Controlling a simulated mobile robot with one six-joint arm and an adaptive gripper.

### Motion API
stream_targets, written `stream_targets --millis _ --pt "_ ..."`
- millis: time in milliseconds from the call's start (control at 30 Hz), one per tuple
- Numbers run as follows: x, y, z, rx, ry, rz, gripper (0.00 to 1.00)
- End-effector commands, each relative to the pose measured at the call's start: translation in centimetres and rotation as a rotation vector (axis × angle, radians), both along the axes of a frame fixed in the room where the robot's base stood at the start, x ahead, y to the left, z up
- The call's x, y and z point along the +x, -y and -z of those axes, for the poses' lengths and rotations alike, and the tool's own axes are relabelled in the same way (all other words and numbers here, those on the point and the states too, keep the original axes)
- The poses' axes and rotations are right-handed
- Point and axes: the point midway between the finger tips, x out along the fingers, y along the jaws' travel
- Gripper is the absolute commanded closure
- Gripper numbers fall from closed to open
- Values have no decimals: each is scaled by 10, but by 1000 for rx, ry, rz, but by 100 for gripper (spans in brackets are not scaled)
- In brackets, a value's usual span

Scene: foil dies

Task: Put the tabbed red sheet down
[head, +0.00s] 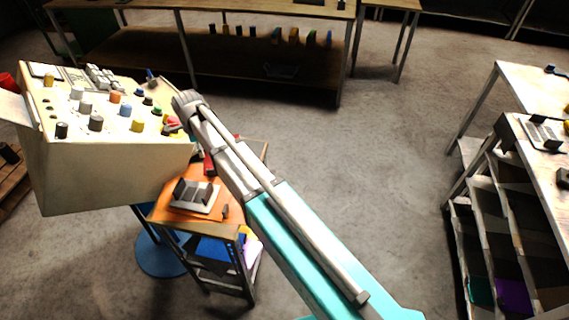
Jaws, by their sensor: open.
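My arm reaches up and left from the lower right, and its wrist is beside the right edge of the cream sloped console. My gripper (173,127) is small and partly hidden there, open, close to the console's right edge. A small red patch (208,164) shows on the orange-topped stand, partly covered by my arm. Another bit of red (171,119) shows at the console's edge beside the gripper. I cannot tell which of these, if either, is the tabbed red sheet, and no tab can be made out.
The cream console (110,165) carries several coloured knobs. The orange-topped stand (161,207) holds a grey device (194,196). A long bench (265,12) stands at the back, and a shelved table (535,165) at the right. Open floor (380,170) lies between.

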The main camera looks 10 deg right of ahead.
Motion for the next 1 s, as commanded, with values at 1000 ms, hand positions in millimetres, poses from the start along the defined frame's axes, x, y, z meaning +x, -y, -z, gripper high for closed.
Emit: stream_targets --millis 1000 --pt "-94 251 0 -15 -14 -983 51"
